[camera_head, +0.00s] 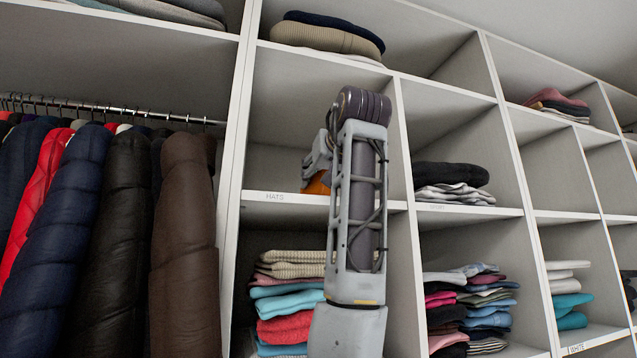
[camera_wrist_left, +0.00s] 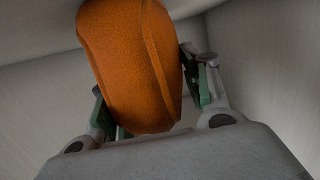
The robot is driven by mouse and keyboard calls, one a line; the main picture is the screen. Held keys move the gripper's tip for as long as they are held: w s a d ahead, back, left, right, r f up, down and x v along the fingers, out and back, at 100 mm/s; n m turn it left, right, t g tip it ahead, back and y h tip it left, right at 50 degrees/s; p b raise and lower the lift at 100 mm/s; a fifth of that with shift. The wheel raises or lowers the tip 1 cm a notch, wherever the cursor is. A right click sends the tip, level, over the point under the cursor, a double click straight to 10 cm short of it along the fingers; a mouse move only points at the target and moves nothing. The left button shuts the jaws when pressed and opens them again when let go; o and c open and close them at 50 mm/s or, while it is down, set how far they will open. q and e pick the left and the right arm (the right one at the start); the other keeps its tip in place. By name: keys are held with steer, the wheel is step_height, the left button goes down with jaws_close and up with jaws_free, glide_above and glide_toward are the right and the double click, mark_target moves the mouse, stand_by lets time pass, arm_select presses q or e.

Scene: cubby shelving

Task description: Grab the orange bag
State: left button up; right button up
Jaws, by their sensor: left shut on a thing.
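The orange bag (camera_wrist_left: 128,62) fills the upper middle of the left wrist view, between the two fingers of my left gripper (camera_wrist_left: 150,92). The gripper is shut on it, with a green-padded finger at each side. In the head view only a small orange part of the bag (camera_head: 317,184) shows, in the cubby marked HATS, left of my arm. My left gripper (camera_head: 318,165) is mostly hidden there behind my own forearm. My right gripper is in neither view.
The HATS cubby's shelf edge (camera_head: 275,197) and side walls surround my arm closely. Folded clothes (camera_head: 285,300) fill the cubby below. Dark and grey folded items (camera_head: 450,183) lie in the cubby to the right. Jackets (camera_head: 110,220) hang at the left.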

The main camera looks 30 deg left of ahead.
arm_select(q)
steer(key=shift+d+r, duration=0.1)
steer(key=shift+r, duration=0.15)
steer(key=shift+s+r, duration=0.15)
steer(key=shift+r, duration=3.15)
steer(key=f+b+v, duration=0.3)
steer(key=v, duration=1.6)
steer(key=shift+s+d, duration=0.3)
steer(key=shift+s, duration=0.05)
